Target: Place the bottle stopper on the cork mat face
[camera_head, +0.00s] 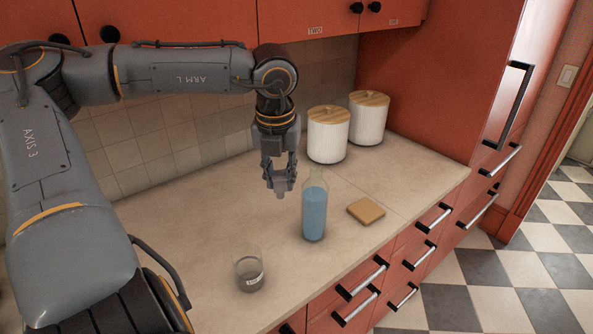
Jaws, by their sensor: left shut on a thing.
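My left gripper (280,186) is shut on the bottle stopper (281,193), a small greyish piece mostly hidden between the fingertips. It hangs pointing down above the counter, just left of the bottle's neck. The clear bottle (314,212) with blue liquid stands upright on the counter, with no stopper seen in its mouth. The cork mat (366,210), a small tan square, lies flat to the right of the bottle, with its top face bare. My right gripper is not in view.
A glass cup (249,271) with a label stands at the counter's front left. Two white canisters with wooden lids, one nearer (328,136) and one farther (368,120), stand at the back. The pale counter (200,235) is otherwise clear; red drawers with handles lie below its front edge.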

